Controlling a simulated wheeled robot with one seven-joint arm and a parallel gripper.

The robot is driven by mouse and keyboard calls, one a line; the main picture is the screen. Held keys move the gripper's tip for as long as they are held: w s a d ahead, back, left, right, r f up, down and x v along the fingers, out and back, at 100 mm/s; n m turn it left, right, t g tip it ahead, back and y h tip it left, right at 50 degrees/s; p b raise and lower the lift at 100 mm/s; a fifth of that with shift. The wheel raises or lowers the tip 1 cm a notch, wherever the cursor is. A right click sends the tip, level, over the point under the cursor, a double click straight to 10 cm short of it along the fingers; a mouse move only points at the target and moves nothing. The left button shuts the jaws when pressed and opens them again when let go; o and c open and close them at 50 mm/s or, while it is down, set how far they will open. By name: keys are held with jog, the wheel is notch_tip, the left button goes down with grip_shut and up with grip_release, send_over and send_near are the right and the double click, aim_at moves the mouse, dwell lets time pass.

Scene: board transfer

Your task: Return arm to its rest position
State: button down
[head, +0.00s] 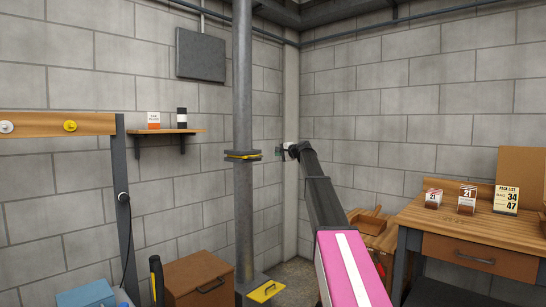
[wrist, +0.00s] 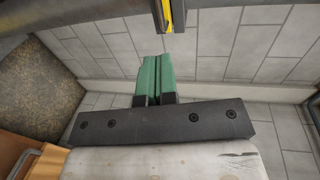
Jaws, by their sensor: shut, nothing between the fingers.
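My arm reaches up and away from the bottom centre of the head view, its near link pink with a white stripe. My gripper (head: 281,151) is at its far end, small, near the wall corner and just right of the grey pole. In the wrist view my gripper (wrist: 156,62) shows two green fingers side by side, closed together with nothing between them. The fingers point toward the block wall.
A grey pole (head: 242,200) with a yellow-edged collar (head: 243,154) stands left of my gripper. A wooden workbench (head: 465,225) with small boxes and a number card is at right. A brown chest (head: 198,280) and a blue box (head: 86,294) stand at lower left. A shelf (head: 168,131) is on the wall.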

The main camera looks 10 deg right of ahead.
jog(key=shift+s+d, duration=0.1)
jog(key=s+a+f+n+g+h, duration=0.1)
jog(key=s+a+f+g+h, duration=0.1)
jog(key=s+f, duration=0.85)
jog(key=s+a+f+n+g+h, duration=0.15)
jog(key=s+f, duration=0.45)
jog(key=f, duration=0.9)
jog(key=s+a+f+n+g+h, duration=0.1)
jog(key=s+a+f+n+g, duration=0.15)
jog(key=s+f, duration=0.8)
jog(key=s+d+f+n+g+h, duration=0.1)
jog(key=s+f+g+h, duration=0.1)
jog(key=s+f, duration=0.5)
jog(key=s+d+f+n+g+h, duration=0.1)
jog(key=s+f+n+g, duration=0.1)
jog(key=s+f, duration=0.6)
jog(key=s+f+n+g+h, duration=0.2)
jog(key=s+f, duration=0.6)
jog(key=s, duration=1)
jog(key=shift+d+f+h, duration=0.25)
jog(key=shift+d+h, duration=0.1)
jog(key=shift+d, duration=0.05)
